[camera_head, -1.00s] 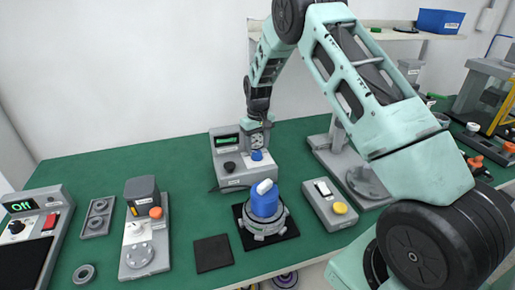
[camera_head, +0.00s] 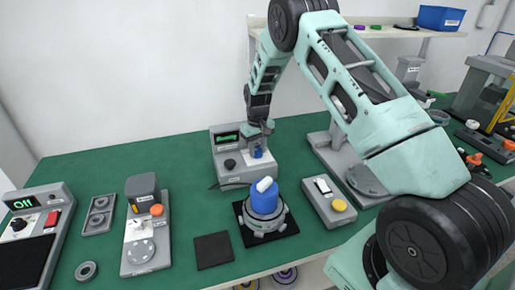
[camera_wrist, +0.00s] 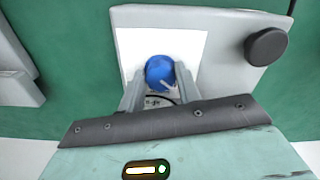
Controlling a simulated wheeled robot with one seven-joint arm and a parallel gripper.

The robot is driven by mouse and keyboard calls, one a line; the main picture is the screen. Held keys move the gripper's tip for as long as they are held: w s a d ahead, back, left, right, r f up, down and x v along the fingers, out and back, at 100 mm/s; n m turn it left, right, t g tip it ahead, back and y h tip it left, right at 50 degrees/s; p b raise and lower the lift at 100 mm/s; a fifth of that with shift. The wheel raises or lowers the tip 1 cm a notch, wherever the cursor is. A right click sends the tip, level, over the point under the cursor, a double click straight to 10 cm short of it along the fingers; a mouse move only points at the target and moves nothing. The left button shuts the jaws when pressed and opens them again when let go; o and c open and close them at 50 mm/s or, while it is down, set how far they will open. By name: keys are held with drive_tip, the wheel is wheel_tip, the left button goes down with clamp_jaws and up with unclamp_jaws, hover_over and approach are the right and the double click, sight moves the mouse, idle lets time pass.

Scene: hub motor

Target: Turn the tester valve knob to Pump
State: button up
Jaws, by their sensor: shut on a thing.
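The tester (camera_head: 232,168) is a grey box with a green display, standing at the back of the green table. Its blue valve knob (camera_wrist: 160,72) sits on a white label plate, most of whose lettering is hidden or too small to read. My gripper (camera_wrist: 160,84) is shut on the blue knob, one finger on each side of it. In the head view my gripper (camera_head: 258,146) is at the tester's right part, and the knob is partly hidden between the fingers. A pale pointer line shows on the knob in the wrist view.
A black knob (camera_wrist: 266,46) is beside the blue knob on the tester. A hub motor with a blue top (camera_head: 265,202) stands on a black mat in front. A switch box with a yellow button (camera_head: 330,201) is to the right. A dark pad (camera_head: 213,250) lies front left.

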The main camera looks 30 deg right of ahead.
sight(256, 150)
drive_tip(key=shift+m, duration=0.3)
drive_tip(key=m+b, duration=0.1)
drive_tip(key=m, duration=0.3)
drive_tip(key=shift+a, duration=0.1)
drive_tip(key=m, duration=0.5)
drive_tip(key=shift+w+r+b, duration=0.1)
drive_tip(key=shift+b, duration=0.25)
drive_tip(key=o, duration=1)
wheel_tip(256, 150, up, 17)
drive_tip(key=b, duration=0.2)
drive_tip(key=shift+r+b, duration=0.2)
drive_tip(key=shift+b, duration=0.15)
